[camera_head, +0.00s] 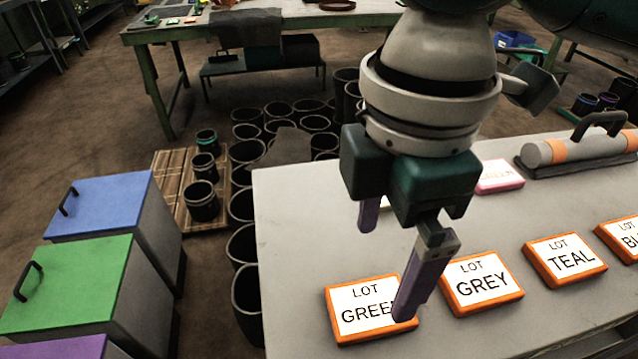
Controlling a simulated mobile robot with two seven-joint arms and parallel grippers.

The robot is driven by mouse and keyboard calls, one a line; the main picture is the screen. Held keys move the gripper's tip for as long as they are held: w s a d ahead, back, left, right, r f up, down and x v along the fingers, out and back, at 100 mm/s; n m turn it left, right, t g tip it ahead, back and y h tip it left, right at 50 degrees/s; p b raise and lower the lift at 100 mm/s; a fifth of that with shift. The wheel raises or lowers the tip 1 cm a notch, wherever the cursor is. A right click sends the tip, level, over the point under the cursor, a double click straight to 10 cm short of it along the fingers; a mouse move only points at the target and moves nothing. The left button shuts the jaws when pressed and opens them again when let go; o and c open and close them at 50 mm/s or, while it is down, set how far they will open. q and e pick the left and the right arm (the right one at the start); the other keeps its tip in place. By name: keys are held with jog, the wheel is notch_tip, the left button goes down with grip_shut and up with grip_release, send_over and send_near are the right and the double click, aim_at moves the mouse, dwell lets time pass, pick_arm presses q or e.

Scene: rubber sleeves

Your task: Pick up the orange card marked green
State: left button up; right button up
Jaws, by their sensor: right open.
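The orange card marked "LOT GREEN" (355,310) lies flat near the left front of the grey table. The end of its word is hidden behind a finger of my right gripper. My right gripper (386,275) points down with its two purple-grey fingers spread apart and nothing between them. Its nearer fingertip overlaps the card's right side in the picture; I cannot tell whether it touches. The other finger is farther back, over bare table. My left gripper does not show.
To the right lie orange cards marked grey (481,281), teal (565,259) and blue (622,238). A pink-edged card (499,176) and a handled roller-like tool (580,150) lie behind. Lidded bins, blue (100,203) and green (70,280), stand left. The table's left area is clear.

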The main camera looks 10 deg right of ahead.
aim_at(377, 303)
jog(key=f, duration=0.7)
jog(key=shift+s+d+f, duration=0.2)
jog(key=shift+s, duration=0.1)
jog(key=c, duration=1.3)
jog(key=shift+o, duration=0.2)
jog(key=shift+r, duration=0.1)
